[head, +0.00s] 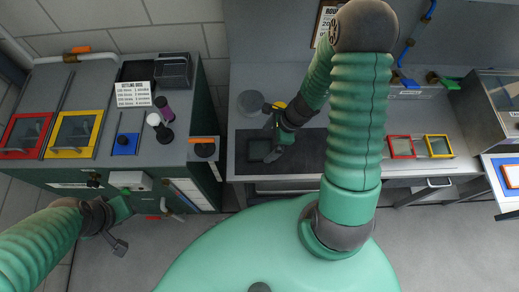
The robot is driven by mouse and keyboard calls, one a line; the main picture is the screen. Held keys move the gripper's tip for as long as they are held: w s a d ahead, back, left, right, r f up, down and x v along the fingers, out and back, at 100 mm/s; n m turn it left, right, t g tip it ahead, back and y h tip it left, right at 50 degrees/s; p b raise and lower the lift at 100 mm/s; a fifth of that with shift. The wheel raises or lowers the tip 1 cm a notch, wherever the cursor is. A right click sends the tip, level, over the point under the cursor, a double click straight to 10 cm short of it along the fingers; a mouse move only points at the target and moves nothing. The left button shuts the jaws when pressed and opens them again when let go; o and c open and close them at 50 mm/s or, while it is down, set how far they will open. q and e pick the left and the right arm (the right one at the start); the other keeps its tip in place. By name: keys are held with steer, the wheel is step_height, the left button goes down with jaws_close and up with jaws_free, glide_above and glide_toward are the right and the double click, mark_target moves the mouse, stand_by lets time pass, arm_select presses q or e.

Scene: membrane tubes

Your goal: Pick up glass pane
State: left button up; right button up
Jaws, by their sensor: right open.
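A small square pane (257,151) with a dark greenish face lies on the dark mat (310,160) on the middle bench. I take it to be the glass pane. My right gripper (274,150) reaches down over the mat at the pane's right edge. It is open, and I cannot tell whether its fingers touch the pane. My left gripper (119,246) hangs over the floor in front of the left cabinet, away from the pane. Its finger gap is too small to make out.
Red-framed (402,147) and yellow-framed (438,146) panels lie on the bench at right. A grey round disc (251,103) lies behind the mat.

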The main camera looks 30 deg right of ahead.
mark_target(262, 148)
steer(key=x, duration=0.2)
steer(key=b+x, duration=0.1)
steer(key=x, duration=0.1)
steer(key=shift+d+f, duration=0.2)
steer(key=shift+d, duration=0.1)
steer(key=shift+a+r, duration=0.15)
steer(key=shift+a, duration=0.45)
steer(key=shift+w+a, duration=0.1)
steer(key=shift+a, duration=0.2)
steer(key=c, duration=0.4)
steer(key=shift+c, duration=1)
steer(key=shift+d, duration=0.2)
steer(key=shift+c, duration=1.3)
steer(key=shift+d, duration=0.45)
steer(key=c, duration=0.6)
arm_select(q)
steer(key=shift+s+f, duration=0.1)
steer(key=shift+f, duration=0.35)
arm_select(e)
steer(key=shift+a, duration=0.1)
steer(key=shift+c, duration=0.2)
